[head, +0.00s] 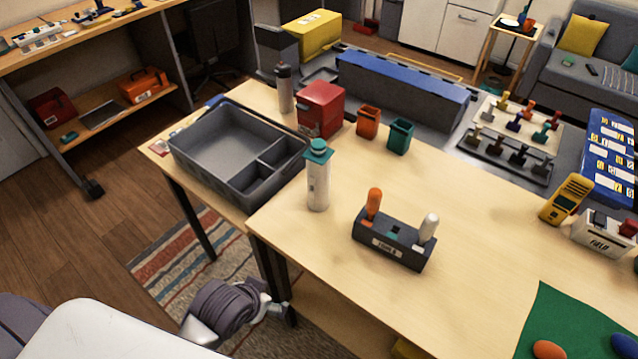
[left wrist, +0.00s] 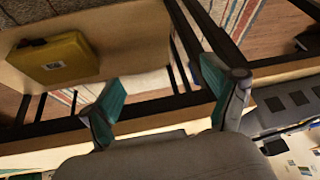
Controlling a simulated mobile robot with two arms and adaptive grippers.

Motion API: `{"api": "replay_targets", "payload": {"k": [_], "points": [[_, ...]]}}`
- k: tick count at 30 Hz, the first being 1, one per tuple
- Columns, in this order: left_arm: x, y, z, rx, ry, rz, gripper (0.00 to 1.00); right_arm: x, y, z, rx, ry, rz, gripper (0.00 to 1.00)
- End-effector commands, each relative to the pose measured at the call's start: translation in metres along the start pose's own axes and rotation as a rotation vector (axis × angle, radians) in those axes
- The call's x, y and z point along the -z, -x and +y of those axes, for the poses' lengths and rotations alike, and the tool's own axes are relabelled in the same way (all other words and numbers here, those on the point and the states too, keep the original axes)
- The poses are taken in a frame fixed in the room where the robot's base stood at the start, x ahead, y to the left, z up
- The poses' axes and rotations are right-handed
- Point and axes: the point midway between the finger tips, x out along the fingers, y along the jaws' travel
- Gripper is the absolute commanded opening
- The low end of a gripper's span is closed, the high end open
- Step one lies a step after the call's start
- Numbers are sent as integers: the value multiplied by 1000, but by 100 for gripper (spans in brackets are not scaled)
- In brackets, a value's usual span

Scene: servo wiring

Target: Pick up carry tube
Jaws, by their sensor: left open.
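The carry tube, taken to be the white cylinder with a teal cap (head: 317,182), stands upright on the wooden table near its front edge, right of the grey tray. My left gripper (left wrist: 158,78) is open and empty in the left wrist view, its two teal-padded fingers apart. In the head view my left arm reaches low beside the table's front edge, below and left of the tube and clear of it. The fingers are hard to make out there. The tube cannot be identified in the left wrist view. My right gripper is not in view.
The grey compartment tray (head: 218,182) is left of the tube. A dark block (head: 392,243) with orange and white handles stands to the right. A red box (head: 320,108) and orange and teal cups are behind. A yellow case (left wrist: 52,58) sits on a lower shelf.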

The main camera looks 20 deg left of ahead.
Motion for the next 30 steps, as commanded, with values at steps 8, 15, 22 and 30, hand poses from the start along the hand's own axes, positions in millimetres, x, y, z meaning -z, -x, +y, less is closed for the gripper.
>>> {"api": "replay_targets", "payload": {"k": [8,15,22,30], "points": [[141,56,-20,-25,-13,491,88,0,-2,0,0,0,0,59],[196,78,-19,-114,-26,701,88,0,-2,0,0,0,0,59],[223,57,-15,-124,-23,718,88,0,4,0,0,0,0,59],[251,22,-10,-124,-23,715,88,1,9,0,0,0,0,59]]}}
